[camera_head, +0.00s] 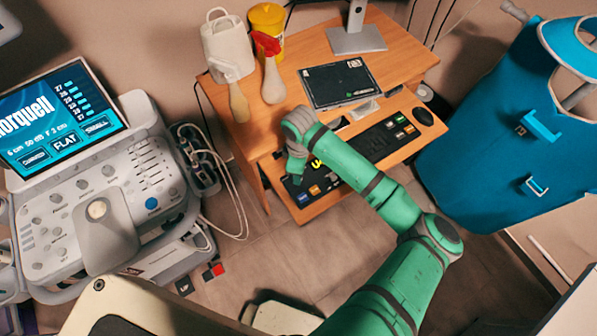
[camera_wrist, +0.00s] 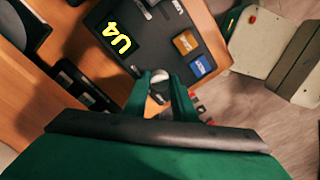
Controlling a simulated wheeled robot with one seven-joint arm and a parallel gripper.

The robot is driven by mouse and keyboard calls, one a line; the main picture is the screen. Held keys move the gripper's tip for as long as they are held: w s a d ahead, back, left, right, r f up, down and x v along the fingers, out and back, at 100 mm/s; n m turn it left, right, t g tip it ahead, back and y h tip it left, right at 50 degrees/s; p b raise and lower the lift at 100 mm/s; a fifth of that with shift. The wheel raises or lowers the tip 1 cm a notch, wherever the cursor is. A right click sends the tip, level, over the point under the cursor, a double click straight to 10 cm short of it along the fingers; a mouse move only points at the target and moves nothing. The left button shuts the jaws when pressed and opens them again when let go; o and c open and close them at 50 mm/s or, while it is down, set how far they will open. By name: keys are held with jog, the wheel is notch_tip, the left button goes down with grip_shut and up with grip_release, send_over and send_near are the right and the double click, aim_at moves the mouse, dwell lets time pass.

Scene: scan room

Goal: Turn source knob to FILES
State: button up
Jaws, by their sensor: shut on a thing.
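A black control panel (camera_wrist: 160,42) lies on the pulled-out shelf of the wooden desk. It has a yellow readout (camera_wrist: 117,40) that looks like "U4", an orange button (camera_wrist: 186,42) and a blue button (camera_wrist: 201,66). In the head view, the buttons show at the panel's front edge (camera_head: 308,194). My gripper (camera_wrist: 160,85) points down at the panel. Its green fingers are shut on a small round knob (camera_wrist: 158,84), pale on top. The fingers cover most of the knob, and I cannot read its position labels. In the head view, my gripper (camera_head: 295,172) hides the knob.
A keyboard (camera_head: 388,137) and mouse (camera_head: 423,116) lie right of the panel. A tablet (camera_head: 340,83), monitor stand (camera_head: 355,38) and bottles (camera_head: 272,80) stand on the desk above. An ultrasound machine (camera_head: 75,180) stands left; a blue apron (camera_head: 500,130) hangs right.

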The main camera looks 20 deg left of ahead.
jog(key=shift+m, duration=1.5)
jog(key=o, duration=1)
jog(key=shift+o, duration=0.2)
jog(key=shift+r, duration=0.1)
notch_tip(320, 180, up, 11)
jog(key=shift+w+f, duration=0.2)
jog(key=shift+w, duration=0.05)
jog(key=shift+d, duration=0.1)
